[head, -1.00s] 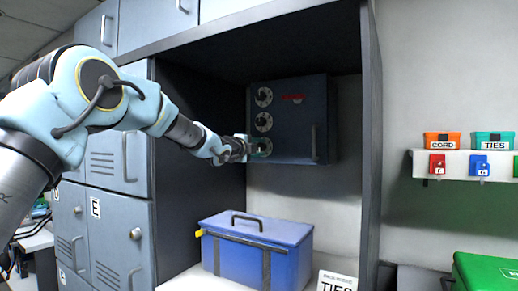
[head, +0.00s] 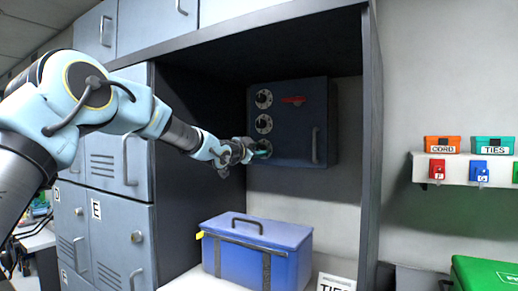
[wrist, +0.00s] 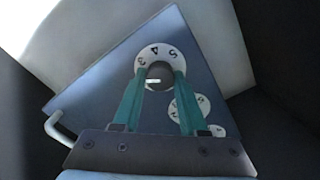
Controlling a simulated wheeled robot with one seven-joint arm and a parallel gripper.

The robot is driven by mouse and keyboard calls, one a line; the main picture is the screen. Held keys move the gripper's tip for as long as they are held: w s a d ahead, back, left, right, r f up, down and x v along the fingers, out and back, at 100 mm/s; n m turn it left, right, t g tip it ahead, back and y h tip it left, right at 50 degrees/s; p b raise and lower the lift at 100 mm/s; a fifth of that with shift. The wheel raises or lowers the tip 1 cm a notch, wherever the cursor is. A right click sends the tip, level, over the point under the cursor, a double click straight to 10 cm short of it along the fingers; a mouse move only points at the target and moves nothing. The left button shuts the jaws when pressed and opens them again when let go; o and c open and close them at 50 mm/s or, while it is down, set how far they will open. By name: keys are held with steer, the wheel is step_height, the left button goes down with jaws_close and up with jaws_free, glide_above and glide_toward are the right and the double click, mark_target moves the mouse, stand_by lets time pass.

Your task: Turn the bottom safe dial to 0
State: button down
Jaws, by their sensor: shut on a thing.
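The dark blue-grey safe (head: 292,120) hangs inside the alcove, with a column of white-ringed dials on its left side. The top dial (head: 264,99) and middle dial (head: 264,124) are in plain sight. My gripper (head: 262,148) is at the bottom dial and mostly covers it in the head view. In the wrist view the bottom dial (wrist: 175,58) shows a white ring with a 3 and other rotated characters and a dark knob with a white mark. The teal fingers of my gripper (wrist: 160,85) are shut on that knob. The middle dial (wrist: 184,106) is partly behind a finger.
The safe's handle (head: 315,145) is on its right side. A blue case (head: 285,262) stands on the shelf below. Grey lockers (head: 122,230) are at the left. A wall shelf (head: 440,182) with orange and teal boxes is at the right.

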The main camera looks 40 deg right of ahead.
steer(key=n, duration=0.6)
steer(key=shift+w+p, duration=0.1)
steer(key=shift+p, duration=0.3)
steer(key=n+b, duration=0.2)
steer(key=n, duration=0.4)
steer(key=n+b, duration=0.3)
steer(key=n, duration=0.2)
steer(key=n+b, duration=0.3)
steer(key=n, duration=0.3)
steer(key=shift+f+n, duration=0.25)
steer(key=shift+n, duration=0.05)
steer(key=shift+c, duration=2.2)
jaws_free()
steer(key=shift+r, duration=0.15)
